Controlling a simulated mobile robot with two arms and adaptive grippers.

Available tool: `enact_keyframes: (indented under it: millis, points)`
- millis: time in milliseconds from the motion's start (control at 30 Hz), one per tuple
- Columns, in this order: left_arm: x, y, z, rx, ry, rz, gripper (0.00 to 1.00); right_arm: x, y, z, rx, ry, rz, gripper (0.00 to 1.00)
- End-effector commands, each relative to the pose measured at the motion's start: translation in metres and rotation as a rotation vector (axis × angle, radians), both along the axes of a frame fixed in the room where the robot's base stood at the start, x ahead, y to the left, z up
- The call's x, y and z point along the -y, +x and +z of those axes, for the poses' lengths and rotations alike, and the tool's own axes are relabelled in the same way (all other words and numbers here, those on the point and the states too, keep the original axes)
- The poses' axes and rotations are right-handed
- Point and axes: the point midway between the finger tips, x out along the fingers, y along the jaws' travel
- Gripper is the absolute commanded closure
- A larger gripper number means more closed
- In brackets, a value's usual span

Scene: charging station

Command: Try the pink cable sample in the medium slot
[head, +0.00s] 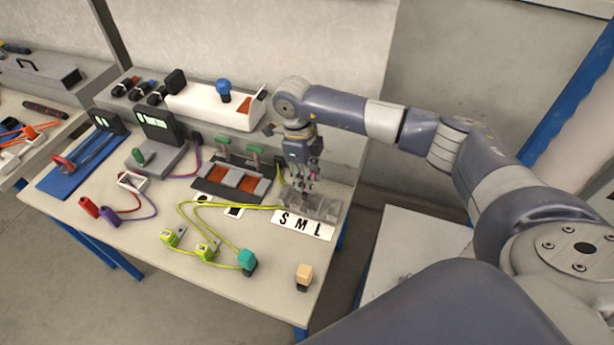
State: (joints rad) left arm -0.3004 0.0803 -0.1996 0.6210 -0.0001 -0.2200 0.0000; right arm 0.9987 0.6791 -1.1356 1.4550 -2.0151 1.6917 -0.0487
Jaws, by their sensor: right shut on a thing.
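My right gripper (305,186) points down over the grey slot block (325,211) at the right end of the table. It is shut on the pink cable sample (311,182), of which only small pink bits show between the fingers. The gripper hides much of the sample and part of the block. A white label (303,224) with the letters S, M and L lies along the block's front. I cannot tell whether the sample is inside the medium slot or just above it. My left gripper is out of view.
Yellow-green cables with connectors (206,250) lie left of the label. A teal plug (247,261) and a beige-topped block (303,276) stand in front. A dark tray (233,180) with brown pads lies behind left. Red and purple plugs (89,207) lie far left.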

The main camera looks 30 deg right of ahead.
Motion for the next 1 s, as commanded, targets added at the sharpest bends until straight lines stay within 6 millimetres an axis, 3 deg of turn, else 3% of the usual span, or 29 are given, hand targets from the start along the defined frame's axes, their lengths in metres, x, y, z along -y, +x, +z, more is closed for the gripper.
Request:
enact_keyframes:
  millis: [1000]
  points:
    - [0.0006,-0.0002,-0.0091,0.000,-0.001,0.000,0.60,-0.0002,-0.0002,-0.0071,0.000,0.000,0.000,1.00]
